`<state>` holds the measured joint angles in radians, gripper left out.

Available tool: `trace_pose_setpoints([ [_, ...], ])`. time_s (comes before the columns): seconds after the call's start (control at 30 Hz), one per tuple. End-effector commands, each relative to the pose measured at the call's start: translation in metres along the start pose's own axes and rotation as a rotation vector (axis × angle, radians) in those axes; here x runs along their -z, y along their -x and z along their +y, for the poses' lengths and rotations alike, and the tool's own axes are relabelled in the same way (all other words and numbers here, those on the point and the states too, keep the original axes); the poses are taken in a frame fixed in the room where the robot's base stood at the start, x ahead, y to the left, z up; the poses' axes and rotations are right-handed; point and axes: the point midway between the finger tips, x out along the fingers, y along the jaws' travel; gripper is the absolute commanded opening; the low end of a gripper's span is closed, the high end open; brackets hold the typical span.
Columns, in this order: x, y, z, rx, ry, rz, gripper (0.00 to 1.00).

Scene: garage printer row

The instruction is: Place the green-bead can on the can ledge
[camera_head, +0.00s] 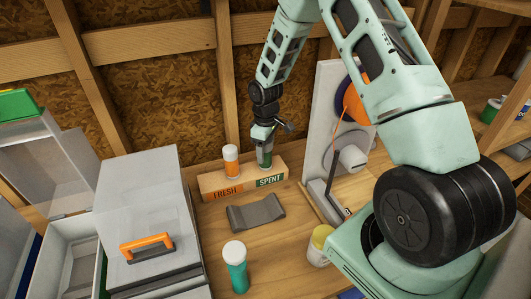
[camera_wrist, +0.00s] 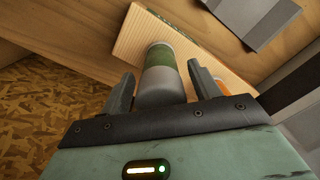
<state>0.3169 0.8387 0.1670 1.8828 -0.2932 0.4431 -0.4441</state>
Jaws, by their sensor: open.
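The can ledge (camera_head: 213,192) is a pale wooden block at the back of the bench, marked FRESH on the left and SPENT on the right. A can with a green band (camera_head: 265,159), which I take to be the green-bead can, stands upright on the SPENT side. My gripper (camera_head: 265,143) is above it, pointing down. In the wrist view, the open fingers of my gripper (camera_wrist: 163,84) are on either side of the can's grey end (camera_wrist: 161,92), with gaps visible; its green band (camera_wrist: 166,54) is beyond. The ledge (camera_wrist: 133,38) shows behind the can.
An orange can with a white lid (camera_head: 231,161) stands on the FRESH side. A teal can with a white lid (camera_head: 235,272) stands at the front. A grey curved piece (camera_head: 256,213) lies before the ledge. A spool stand (camera_head: 325,130) is to the right, a grey box (camera_head: 150,205) left.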

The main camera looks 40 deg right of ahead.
Motion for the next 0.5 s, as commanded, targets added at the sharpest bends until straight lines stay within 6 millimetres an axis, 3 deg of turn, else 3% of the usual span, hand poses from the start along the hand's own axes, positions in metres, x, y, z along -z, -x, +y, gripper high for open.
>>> trace_pose_setpoints([
  [0.5,0.001,0.093,0.000,-0.002,0.000,0.002,0.62],
])
